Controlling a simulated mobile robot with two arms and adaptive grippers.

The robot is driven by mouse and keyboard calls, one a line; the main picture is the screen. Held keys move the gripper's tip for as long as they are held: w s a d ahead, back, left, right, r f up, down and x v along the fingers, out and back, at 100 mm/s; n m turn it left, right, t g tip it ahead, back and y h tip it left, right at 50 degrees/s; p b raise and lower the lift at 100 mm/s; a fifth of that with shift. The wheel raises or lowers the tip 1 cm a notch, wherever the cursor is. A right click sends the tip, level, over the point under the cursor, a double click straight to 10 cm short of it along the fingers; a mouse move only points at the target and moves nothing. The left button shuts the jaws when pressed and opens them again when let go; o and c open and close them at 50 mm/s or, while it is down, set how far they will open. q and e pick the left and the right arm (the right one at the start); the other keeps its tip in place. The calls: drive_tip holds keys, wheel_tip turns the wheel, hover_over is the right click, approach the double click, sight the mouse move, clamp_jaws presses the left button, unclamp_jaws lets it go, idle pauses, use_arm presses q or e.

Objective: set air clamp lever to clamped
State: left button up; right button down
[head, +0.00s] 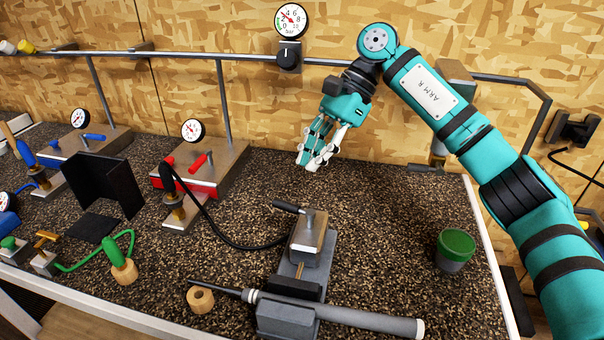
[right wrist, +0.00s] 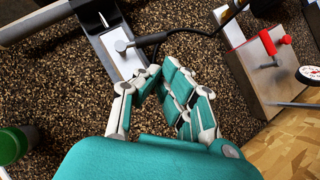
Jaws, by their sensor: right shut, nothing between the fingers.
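A vise-like clamp stands on the bench, with a pale-topped block (head: 310,236) and a lever with a black handle (head: 287,207) pointing left. A grey golf shaft with a grip (head: 340,315) lies across the clamp's near end. My right gripper (head: 313,163) is shut and empty, above the bench behind the clamp; it also shows in the right wrist view (right wrist: 160,78). It appears apart from the lever. My left gripper is out of view.
A red-based box (head: 205,180) with red levers and a gauge (head: 192,129) stands left of the clamp. A black hose (head: 222,236) runs to the clamp. A green-lidded pot (head: 455,249) stands right. The bench behind the pot is mostly clear.

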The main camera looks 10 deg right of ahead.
drive_tip(key=s+a+r+n+t+h+p, duration=0.25)
drive_tip(key=r+n+t+h+p, duration=0.2)
drive_tip(key=h+p, duration=0.5)
wheel_tip(320, 180, down, 9)
drive_tip(key=a+n+t+p, duration=0.1)
drive_tip(key=p, duration=0.5)
drive_tip(key=shift+a+f+n+y+p, duration=0.15)
drive_tip(key=shift+n+y+p, duration=0.2)
drive_tip(key=shift+y+p, duration=0.1)
drive_tip(key=shift+f+b, duration=0.1)
drive_tip(key=shift+b, duration=0.2)
drive_tip(key=n+b, duration=0.1)
drive_tip(key=s+a+n+b, duration=0.1)
drive_tip(key=b, duration=0.1)
drive_tip(key=shift+f+t+b, duration=0.15)
drive_tip(key=shift+t+b, duration=0.1)
drive_tip(key=shift+b, duration=0.05)
drive_tip(key=shift+s+a+n+y+b, duration=0.1)
drive_tip(key=shift+a+n+y+b, duration=0.05)
drive_tip(key=shift+n+y+b, duration=0.3)
